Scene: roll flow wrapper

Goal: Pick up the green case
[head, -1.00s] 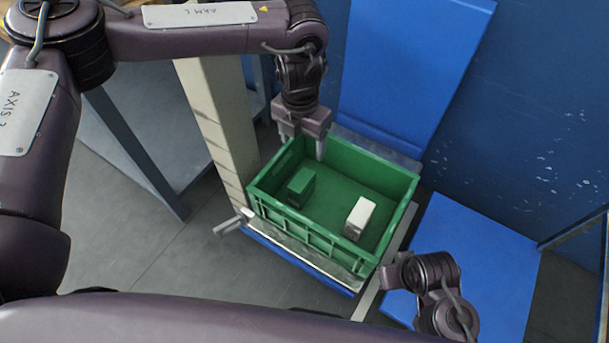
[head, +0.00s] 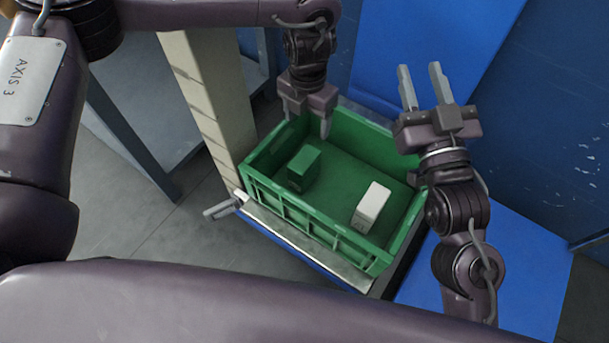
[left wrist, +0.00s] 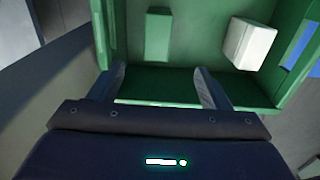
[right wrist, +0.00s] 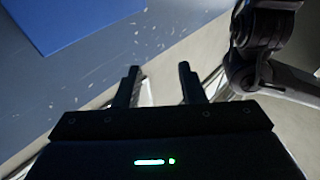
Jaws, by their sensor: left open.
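The green case (head: 304,168) is a small dark green box standing in the left part of a green crate (head: 310,226). It also shows in the left wrist view (left wrist: 158,36), beyond the fingertips. My left gripper (head: 306,122) is open and empty over the crate's far left wall, pointing down, apart from the case. Its spread fingers show in the left wrist view (left wrist: 159,74). My right gripper (head: 420,72) is open and empty, raised at the crate's right side with fingers pointing up and away. Its fingers also stand apart in the right wrist view (right wrist: 159,72).
A white box (head: 370,207) stands in the right part of the crate. A beige post (head: 205,95) rises at the crate's left. A blue panel (head: 430,40) and a blue wall lie behind. The crate floor between the two boxes is clear.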

